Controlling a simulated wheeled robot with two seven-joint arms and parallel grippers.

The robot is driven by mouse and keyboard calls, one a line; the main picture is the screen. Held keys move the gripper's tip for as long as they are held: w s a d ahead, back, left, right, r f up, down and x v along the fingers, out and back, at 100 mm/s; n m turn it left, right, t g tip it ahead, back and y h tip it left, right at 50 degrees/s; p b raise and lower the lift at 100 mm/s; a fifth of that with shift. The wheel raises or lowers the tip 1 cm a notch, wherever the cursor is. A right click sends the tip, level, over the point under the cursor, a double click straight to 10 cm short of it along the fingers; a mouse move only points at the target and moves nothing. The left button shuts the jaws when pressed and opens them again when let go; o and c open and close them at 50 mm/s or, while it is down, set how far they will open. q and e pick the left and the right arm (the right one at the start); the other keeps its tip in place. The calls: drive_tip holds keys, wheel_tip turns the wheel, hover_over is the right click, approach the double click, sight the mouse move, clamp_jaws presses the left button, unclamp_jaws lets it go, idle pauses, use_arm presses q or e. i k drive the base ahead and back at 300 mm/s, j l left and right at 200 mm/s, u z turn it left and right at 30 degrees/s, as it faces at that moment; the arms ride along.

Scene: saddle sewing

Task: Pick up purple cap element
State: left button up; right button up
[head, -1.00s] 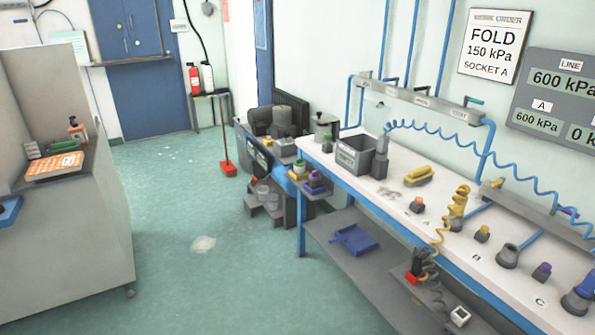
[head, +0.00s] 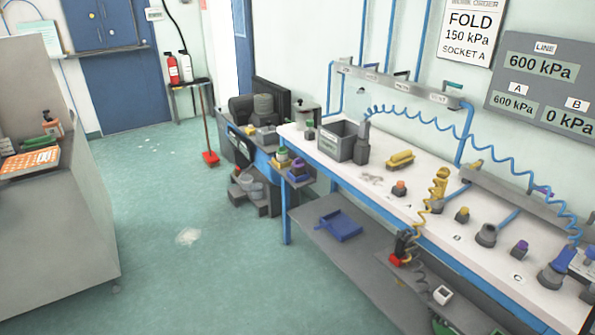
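A small purple-topped cap element (head: 520,248) stands upright on the white bench at the right, near the C label. Another purple-topped piece (head: 298,168) sits on the small side shelf at the bench's left end, beside a green-topped one (head: 283,155). I cannot tell from the picture which of them is the task's cap. A further purple bit shows on the grey rail (head: 541,190) behind the bench, too small to make out. Neither of my grippers is in view.
The white bench (head: 350,180) holds a grey bin (head: 337,141), a yellow piece (head: 399,160), sockets and coiled hoses. A blue tray (head: 340,225) lies on its lower shelf. A grey cabinet (head: 60,240) stands left.

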sight(298, 165)
drive_tip(key=i+j+u, duration=0.1)
drive_tip(key=i+u, duration=0.2)
drive_tip(key=i, duration=2.5)
